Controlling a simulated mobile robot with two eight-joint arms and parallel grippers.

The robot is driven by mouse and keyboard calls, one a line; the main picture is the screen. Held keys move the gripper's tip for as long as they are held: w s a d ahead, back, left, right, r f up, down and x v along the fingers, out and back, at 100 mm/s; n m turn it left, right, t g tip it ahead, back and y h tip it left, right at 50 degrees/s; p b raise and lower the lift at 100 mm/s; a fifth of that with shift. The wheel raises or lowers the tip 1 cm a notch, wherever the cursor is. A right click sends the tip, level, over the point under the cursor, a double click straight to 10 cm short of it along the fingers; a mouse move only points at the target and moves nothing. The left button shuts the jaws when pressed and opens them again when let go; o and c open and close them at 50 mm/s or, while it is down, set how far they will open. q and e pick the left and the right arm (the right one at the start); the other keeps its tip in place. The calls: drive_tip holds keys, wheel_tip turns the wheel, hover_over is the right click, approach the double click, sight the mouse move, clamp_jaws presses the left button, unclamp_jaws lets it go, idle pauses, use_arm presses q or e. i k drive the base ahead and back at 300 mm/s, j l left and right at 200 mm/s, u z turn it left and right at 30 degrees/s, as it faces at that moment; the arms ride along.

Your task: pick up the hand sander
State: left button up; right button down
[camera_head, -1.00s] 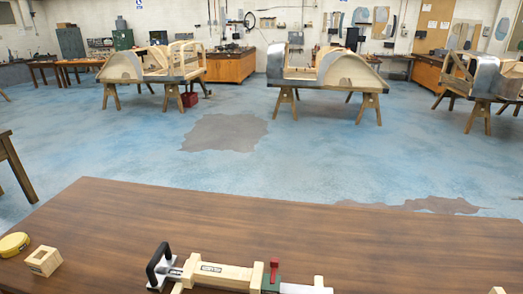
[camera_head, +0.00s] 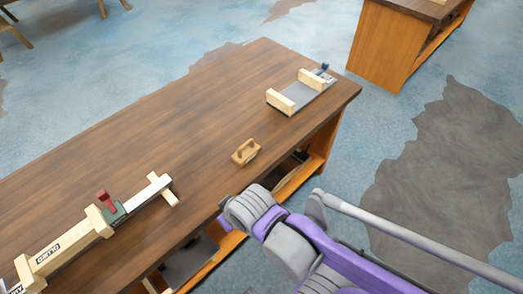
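A small wooden block with a raised handle, which looks like the hand sander (camera_head: 246,152), sits upright on the brown workbench (camera_head: 140,145) close to its front edge. Nothing touches it. A purple and grey arm of mine reaches in from the lower right, and its visible end is near the bench edge, below the sander and apart from it. No gripper fingers show on it. My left gripper is not in the picture.
A long wooden clamp (camera_head: 85,229) with a red-handled part lies on the bench at left. A grey plate with wooden end blocks (camera_head: 299,94) lies near the far right corner. Another orange wooden bench (camera_head: 388,46) stands behind at right. Floor between the benches is clear.

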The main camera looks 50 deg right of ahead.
sight(247, 150)
drive_tip(key=z, duration=1.45)
drive_tip(key=i+l+u, duration=0.1)
drive_tip(key=i, duration=0.25)
drive_tip(key=i+l+u, duration=0.1)
drive_tip(key=i, duration=0.25)
drive_tip(key=l, duration=0.1)
